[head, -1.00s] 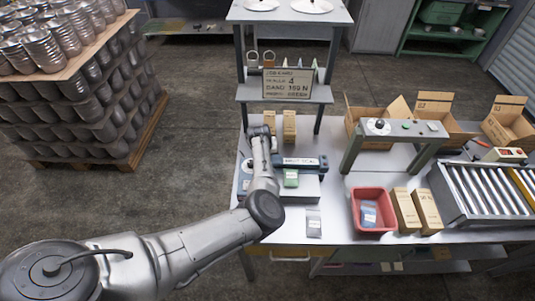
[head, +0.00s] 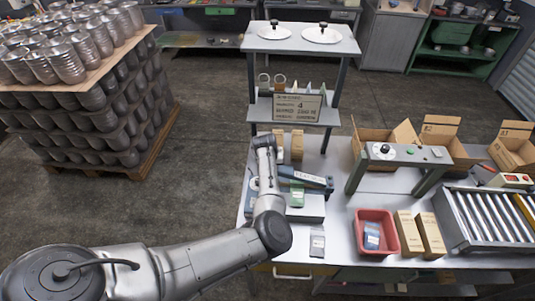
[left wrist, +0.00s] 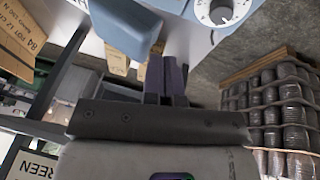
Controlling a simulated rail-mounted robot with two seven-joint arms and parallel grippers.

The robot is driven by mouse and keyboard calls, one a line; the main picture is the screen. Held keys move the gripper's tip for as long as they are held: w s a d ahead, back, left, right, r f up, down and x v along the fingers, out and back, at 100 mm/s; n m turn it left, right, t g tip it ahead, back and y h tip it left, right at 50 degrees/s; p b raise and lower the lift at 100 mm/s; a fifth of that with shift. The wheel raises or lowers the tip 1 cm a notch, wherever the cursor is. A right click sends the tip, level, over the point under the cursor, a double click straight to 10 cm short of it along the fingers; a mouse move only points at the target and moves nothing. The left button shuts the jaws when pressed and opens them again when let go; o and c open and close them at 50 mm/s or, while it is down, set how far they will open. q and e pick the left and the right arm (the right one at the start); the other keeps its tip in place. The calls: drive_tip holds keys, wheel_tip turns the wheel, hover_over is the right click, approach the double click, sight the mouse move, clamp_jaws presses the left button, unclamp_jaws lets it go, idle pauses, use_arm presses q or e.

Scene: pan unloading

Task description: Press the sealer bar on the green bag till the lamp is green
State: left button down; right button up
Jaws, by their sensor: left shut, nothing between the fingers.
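The sealer (head: 313,207) stands at the left of the bench, its dark blue bar (head: 310,180) slanting down to the right. The green bag (head: 297,194) lies at the bar, partly covered by it. My left arm reaches over the sealer's left side and hides my gripper in the head view. In the left wrist view my left gripper (left wrist: 166,78) is shut and empty, beside a blue part (left wrist: 118,37), apparently the bar's end; contact is unclear. A white dial (left wrist: 221,10) shows at the top. I cannot make out the sealer's lamp. My right gripper is not in view.
A job card (head: 297,107) hangs on the shelf behind. A grey packet (head: 317,242) lies in front of the sealer. A red bin (head: 389,250) holds a blue bag (head: 372,236). Tan cartons (head: 408,233), a stand (head: 357,174) and a roller conveyor (head: 482,218) fill the right.

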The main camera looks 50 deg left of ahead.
use_arm(q)
drive_tip(key=v, duration=0.7)
drive_tip(key=shift+s+a, duration=0.25)
drive_tip(key=shift+s, duration=0.05)
drive_tip(key=shift+f, duration=0.15)
